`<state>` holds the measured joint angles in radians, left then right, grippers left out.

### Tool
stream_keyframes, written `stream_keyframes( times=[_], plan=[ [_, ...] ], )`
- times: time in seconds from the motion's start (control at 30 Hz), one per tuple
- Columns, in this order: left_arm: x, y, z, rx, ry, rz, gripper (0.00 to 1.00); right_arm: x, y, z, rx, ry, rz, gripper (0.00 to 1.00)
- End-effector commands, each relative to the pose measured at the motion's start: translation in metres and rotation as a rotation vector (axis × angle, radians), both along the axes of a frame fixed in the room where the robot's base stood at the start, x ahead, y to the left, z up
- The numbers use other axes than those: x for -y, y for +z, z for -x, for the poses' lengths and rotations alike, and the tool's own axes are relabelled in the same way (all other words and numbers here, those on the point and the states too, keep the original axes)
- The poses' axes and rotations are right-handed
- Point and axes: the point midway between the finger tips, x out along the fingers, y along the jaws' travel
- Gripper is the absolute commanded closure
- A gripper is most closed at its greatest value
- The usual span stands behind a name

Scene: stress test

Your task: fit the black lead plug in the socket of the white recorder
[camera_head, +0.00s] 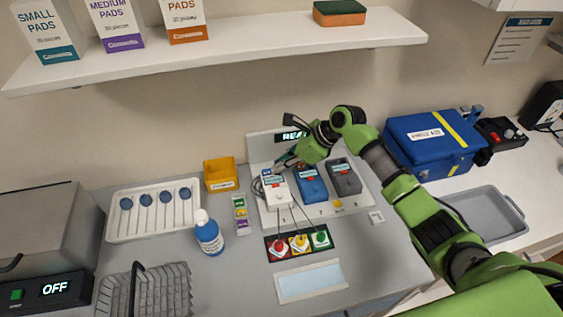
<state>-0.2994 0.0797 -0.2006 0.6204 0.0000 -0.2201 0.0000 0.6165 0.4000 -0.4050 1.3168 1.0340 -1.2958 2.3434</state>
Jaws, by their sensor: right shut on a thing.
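The white recorder (275,189) stands at the left of a row of three on a pale stand against the wall. My right gripper (278,166) is at the top back edge of the white recorder, with its fingers pointing left and down. It is shut on a small dark thing, which looks like the black lead plug, but its shape is mostly hidden by the fingers. A coiled grey lead (257,187) lies at the recorder's left side. I cannot make out the socket, or whether the plug touches it. My left gripper is not in view.
A blue recorder (311,184) and a grey recorder (344,177) stand close on the right. Thin leads run down to red, yellow and green pieces (299,244) in front. A yellow bin (220,175) and blue bottle (208,233) stand left. The shelf (250,47) overhangs behind.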

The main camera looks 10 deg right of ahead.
Motion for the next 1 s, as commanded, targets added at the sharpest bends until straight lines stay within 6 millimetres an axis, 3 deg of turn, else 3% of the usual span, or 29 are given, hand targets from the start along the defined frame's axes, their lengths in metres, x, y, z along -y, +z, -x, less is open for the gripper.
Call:
stream_keyframes(
  times=[1.0],
  plan=[
    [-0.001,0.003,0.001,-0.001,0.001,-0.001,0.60,0.000,-0.011,-0.001,0.001,0.000,-0.001,1.00]
  ],
)
